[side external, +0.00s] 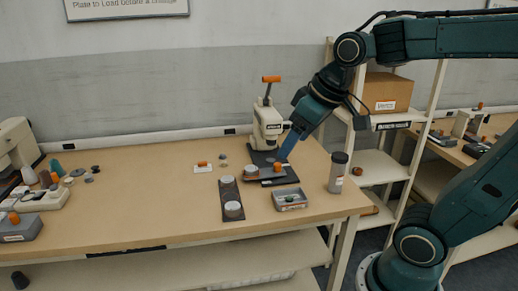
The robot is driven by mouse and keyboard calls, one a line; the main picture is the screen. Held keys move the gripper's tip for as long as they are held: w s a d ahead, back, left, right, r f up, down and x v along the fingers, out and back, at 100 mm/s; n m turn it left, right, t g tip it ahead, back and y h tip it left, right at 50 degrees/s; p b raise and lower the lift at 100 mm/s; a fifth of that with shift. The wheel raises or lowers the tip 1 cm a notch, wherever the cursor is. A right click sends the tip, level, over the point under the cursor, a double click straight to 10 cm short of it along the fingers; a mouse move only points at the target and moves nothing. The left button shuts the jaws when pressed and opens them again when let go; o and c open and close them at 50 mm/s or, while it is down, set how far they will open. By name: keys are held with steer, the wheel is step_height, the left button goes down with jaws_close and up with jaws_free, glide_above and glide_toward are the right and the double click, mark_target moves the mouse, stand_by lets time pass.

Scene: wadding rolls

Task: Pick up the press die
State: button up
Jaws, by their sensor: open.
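A white hand press (267,122) with an orange-topped lever stands at the middle back of the table, on a dark base. My gripper (281,160) points down at the front right of the press, low over the dark plate (285,179). It is open; its fingertips are small and partly merge with the dark plate. A small orange piece (277,167) shows right by the fingertips. A round grey piece with an orange part (251,170) sits to the left on the plate. I cannot tell for sure which of these pieces is the press die, or whether the fingers touch anything.
A dark strip with pale round pieces (232,196) lies front left of the plate. A shallow metal tray (290,207) and a dark-lidded canister (337,174) stand at the right.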

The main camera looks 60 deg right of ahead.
steer(key=w+d+f, duration=0.2)
steer(key=w+d, duration=0.4)
steer(key=w, duration=0.2)
steer(key=w+d+f, duration=0.3)
steer(key=w+d, duration=0.3)
steer(key=w, duration=0.2)
steer(key=w+d+f, duration=0.4)
steer(key=d+f, duration=0.2)
steer(key=d, duration=0.1)
steer(key=w+d+f, duration=0.3)
steer(key=d+f, duration=0.3)
steer(key=d, duration=0.1)
steer(key=shift+w+d+f+g, duration=0.15)
steer(key=shift+w+d+g, duration=0.15)
steer(key=shift+w+d, duration=0.1)
glide_above(251, 171)
steer(key=s+d, duration=0.2)
step_height(251, 171, down, 7)
steer(key=shift+f, duration=0.1)
steer(key=shift+w+f, duration=0.15)
steer(key=shift+f, duration=0.2)
steer(key=shift+f, duration=0.1)
